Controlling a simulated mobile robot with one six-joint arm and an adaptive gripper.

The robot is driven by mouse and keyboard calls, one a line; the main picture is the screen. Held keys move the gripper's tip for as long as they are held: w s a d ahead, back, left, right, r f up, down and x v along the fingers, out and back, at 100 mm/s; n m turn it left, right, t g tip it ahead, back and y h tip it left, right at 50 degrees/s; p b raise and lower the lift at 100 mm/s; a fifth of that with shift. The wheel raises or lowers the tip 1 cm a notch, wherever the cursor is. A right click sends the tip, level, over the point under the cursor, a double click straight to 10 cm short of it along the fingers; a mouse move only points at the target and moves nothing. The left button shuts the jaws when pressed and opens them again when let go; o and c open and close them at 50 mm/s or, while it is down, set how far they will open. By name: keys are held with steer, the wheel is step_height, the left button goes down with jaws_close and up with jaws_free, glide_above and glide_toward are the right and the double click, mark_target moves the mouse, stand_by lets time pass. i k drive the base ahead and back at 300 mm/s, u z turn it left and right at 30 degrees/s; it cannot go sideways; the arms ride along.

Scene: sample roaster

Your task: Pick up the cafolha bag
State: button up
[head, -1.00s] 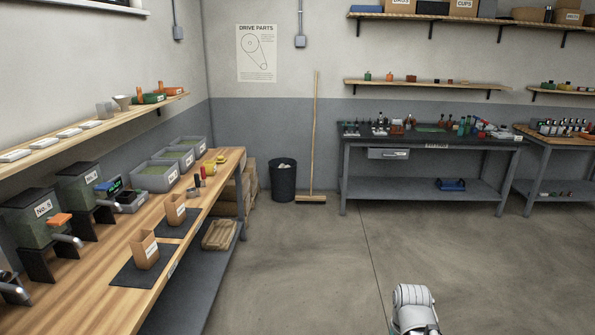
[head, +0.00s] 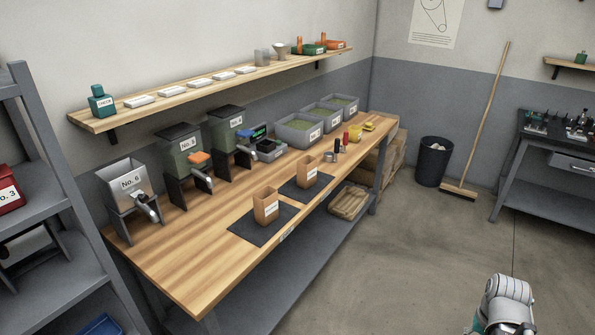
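Two open brown paper bags stand upright on dark mats on the wooden bench. The nearer bag (head: 266,207) is on the front mat (head: 247,228). The farther bag (head: 307,172) is on the mat behind it. Each has a small white label, too small to read, so I cannot tell which is the cafolha bag. Part of my arm shows at the bottom right, over the floor and well apart from the bench. My gripper is not in view.
The bench (head: 190,278) also holds No. 6 (head: 130,190) and other hoppers, a scale (head: 268,148) and grey bins (head: 300,130). A grey shelf rack (head: 60,230) stands at the left. A bin (head: 433,163) and broom (head: 480,120) stand at the back. The floor right of the bench is clear.

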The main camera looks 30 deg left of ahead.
mark_target(307, 166)
steer(key=u, duration=0.25)
steer(key=i, duration=1.15)
steer(key=u, duration=0.35)
